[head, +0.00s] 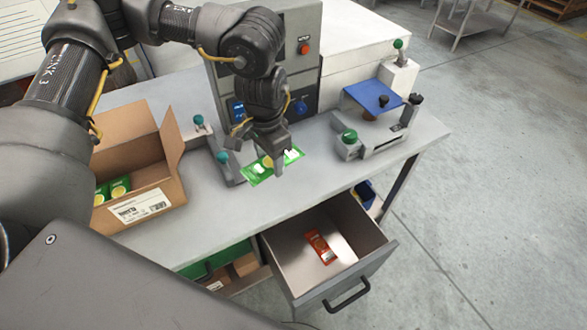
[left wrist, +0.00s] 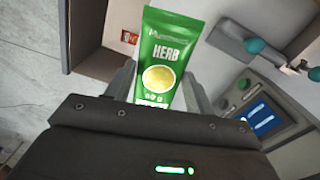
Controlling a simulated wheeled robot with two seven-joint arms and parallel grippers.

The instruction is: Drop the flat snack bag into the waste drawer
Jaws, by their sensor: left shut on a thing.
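My left gripper (head: 264,152) is shut on a green snack bag (head: 257,174) with a yellow disc on it. In the left wrist view the bag (left wrist: 165,48) reads HERB and stands out between the two fingers (left wrist: 160,85); it looks thin. In the head view the gripper and bag appear over the bench, behind the drawer; the exact height is unclear. The waste drawer (head: 371,263) is pulled open below the bench's front edge. A red-orange packet (head: 319,247) lies on its floor and also shows in the left wrist view (left wrist: 130,37). My right gripper is out of view.
An open cardboard box (head: 163,181) holding green bags stands on the bench (head: 245,205) at left. A grey machine with a red button (head: 304,48) stands behind the gripper. A weigher with a blue plate (head: 371,97) stands at right.

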